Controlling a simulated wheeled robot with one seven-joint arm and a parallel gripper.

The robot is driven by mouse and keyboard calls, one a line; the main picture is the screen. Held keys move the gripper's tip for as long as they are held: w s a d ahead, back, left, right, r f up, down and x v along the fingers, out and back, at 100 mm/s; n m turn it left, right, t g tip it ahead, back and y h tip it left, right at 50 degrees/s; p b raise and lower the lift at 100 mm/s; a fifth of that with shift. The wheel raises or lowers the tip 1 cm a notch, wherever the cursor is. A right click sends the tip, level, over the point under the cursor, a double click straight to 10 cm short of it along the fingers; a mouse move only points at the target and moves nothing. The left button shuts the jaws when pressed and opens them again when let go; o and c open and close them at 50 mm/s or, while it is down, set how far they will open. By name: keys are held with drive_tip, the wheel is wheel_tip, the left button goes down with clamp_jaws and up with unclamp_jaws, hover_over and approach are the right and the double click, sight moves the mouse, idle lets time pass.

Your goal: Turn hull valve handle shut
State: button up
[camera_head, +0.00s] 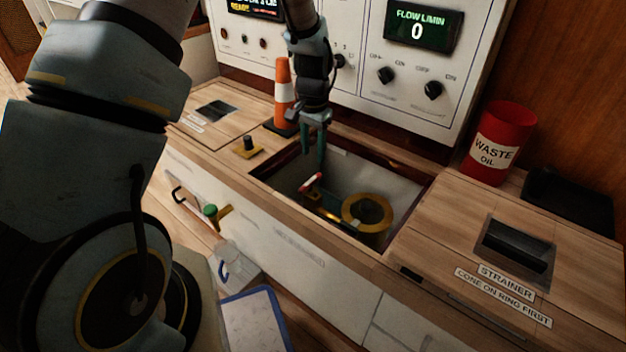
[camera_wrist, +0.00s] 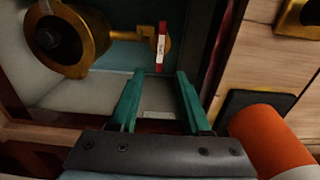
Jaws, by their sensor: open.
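The hull valve handle (camera_head: 312,182) is a short red lever with a white label, down in an open well in the counter. In the wrist view the handle (camera_wrist: 161,45) stands upright in the picture, beside a brass fitting on a pipe. My gripper (camera_head: 314,158) hangs over the left part of the well, fingers pointing down, above the handle. In the wrist view my gripper (camera_wrist: 157,76) is open, its two green fingers apart with nothing between them. The handle lies beyond the fingertips, roughly in line with the gap, and appears clear of them.
A large brass ring (camera_head: 367,212) sits in the well, right of the handle. An orange cone (camera_head: 284,92) stands left of the well, close to my gripper. A red waste oil can (camera_head: 498,143) stands right. A strainer hatch (camera_head: 515,250) is at the right. The control panel rises behind.

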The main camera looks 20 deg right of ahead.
sight(313, 179)
wheel_tip(313, 179, down, 9)
drive_tip(key=shift+r+b, duration=0.1)
drive_tip(key=shift+b, duration=1.05)
drive_tip(key=shift+c, duration=0.2)
clamp_jaws()
